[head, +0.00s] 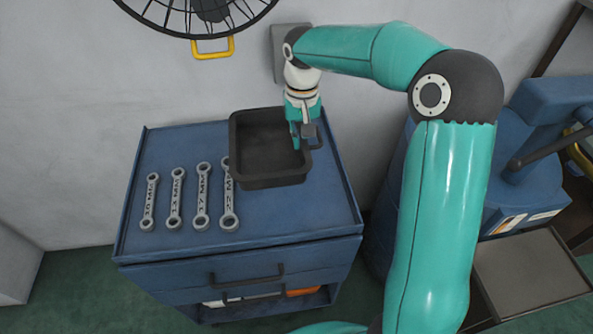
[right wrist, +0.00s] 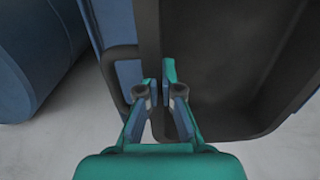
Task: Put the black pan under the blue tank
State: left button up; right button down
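The black pan (head: 268,143) is a deep rectangular tray over the right part of the blue cabinet's top, overlapping the end of a wrench. My right gripper (head: 304,136) is at its right side by a loop handle. In the right wrist view, the fingers (right wrist: 159,92) are close together on both sides of the pan's rim (right wrist: 148,35), shut on it. I cannot tell whether the pan is lifted. A blue rounded body, seemingly the blue tank (head: 391,170), stands right of the cabinet, partly hidden by my right arm; a blue cylinder shows in the right wrist view (right wrist: 38,52). My left gripper is out of view.
Several wrenches (head: 176,200) lie on the left of the blue cabinet (head: 262,222). A grey flat tray (head: 530,272) is low at the right, below a blue machine (head: 525,190). Green floor shows at the left front.

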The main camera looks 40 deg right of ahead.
notch_tip(320, 180, down, 12)
jog(key=shift+f+p, duration=0.1)
jog(key=shift+p, duration=0.5)
jog(key=shift+f, duration=0.1)
jog(key=c, duration=1.3)
grip_release()
